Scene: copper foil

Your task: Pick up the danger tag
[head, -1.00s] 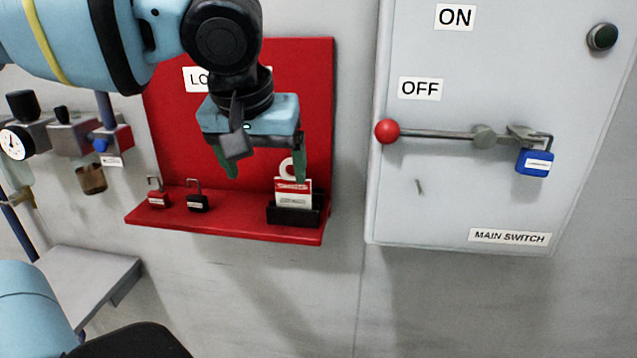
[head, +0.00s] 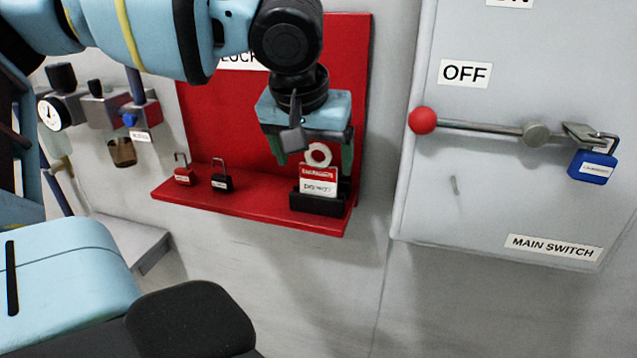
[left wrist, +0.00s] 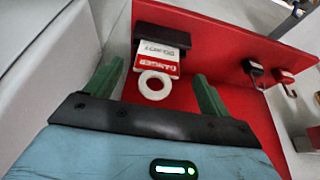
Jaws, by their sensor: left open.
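The danger tag (head: 318,181) is a white and red card with a white ring at its top. It stands in a black holder (head: 318,206) at the right end of the red shelf. It also shows in the left wrist view (left wrist: 158,60), its ring toward my gripper. My left gripper (head: 312,170) hangs just above and around the tag's ring, with green fingers open. In the left wrist view the gripper (left wrist: 155,85) has one finger on each side of the ring, both apart from it. My right gripper is not in view.
A red padlock (head: 184,175) and a black padlock (head: 221,181) sit on the red shelf (head: 240,207) to the left. A grey switch box (head: 470,215) with a red-knobbed lever (head: 423,120) and a blue padlock (head: 592,166) stands to the right. Gauge fittings are at far left.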

